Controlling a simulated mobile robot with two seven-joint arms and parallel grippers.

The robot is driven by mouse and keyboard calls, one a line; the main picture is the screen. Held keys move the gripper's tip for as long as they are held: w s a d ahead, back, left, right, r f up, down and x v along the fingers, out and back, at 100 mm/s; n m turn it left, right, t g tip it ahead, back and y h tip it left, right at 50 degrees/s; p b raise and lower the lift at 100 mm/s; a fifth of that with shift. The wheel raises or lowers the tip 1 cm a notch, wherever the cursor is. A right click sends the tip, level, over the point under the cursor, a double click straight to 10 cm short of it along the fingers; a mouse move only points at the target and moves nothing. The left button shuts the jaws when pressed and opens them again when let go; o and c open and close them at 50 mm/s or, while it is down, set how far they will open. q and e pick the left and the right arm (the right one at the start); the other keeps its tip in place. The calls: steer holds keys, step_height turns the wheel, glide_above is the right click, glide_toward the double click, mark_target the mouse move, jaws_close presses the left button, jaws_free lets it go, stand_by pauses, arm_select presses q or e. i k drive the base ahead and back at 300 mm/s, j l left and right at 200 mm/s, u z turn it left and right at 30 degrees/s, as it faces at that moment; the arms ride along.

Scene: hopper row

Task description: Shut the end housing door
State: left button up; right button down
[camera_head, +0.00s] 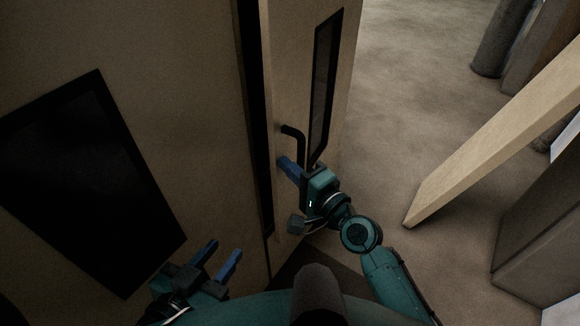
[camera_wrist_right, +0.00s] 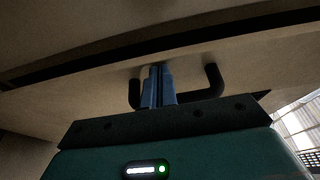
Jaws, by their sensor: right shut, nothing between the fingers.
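The end housing door (camera_head: 297,60) is a tall beige panel with a narrow dark window (camera_head: 325,85) and a black bar handle (camera_head: 298,140). A dark strip runs along its left edge, beside the beige housing wall (camera_head: 200,60); I cannot tell how wide any gap is. My right gripper (camera_head: 285,163) is shut and empty at the door by the handle. In the right wrist view, its blue fingertips (camera_wrist_right: 157,72) point at the door face between the ends of the handle (camera_wrist_right: 215,82); contact is unclear. My left gripper (camera_head: 222,256) is open and empty, low before the wall.
A large black pane (camera_head: 90,185) is set in the wall at left. At right, a long beige slab (camera_head: 495,130) slants over the floor, with a grey box-like block (camera_head: 545,225) near it and dark columns (camera_head: 503,35) behind. Brown floor (camera_head: 430,70) between door and slab is clear.

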mark_target(289, 30)
steer(key=k+l, duration=0.25)
steer(key=i+l+u, duration=0.2)
steer(key=l+u, duration=0.2)
steer(key=i+l+u, duration=0.1)
steer(key=l+u, duration=0.3)
steer(key=i+j, duration=0.05)
steer(key=j, duration=0.05)
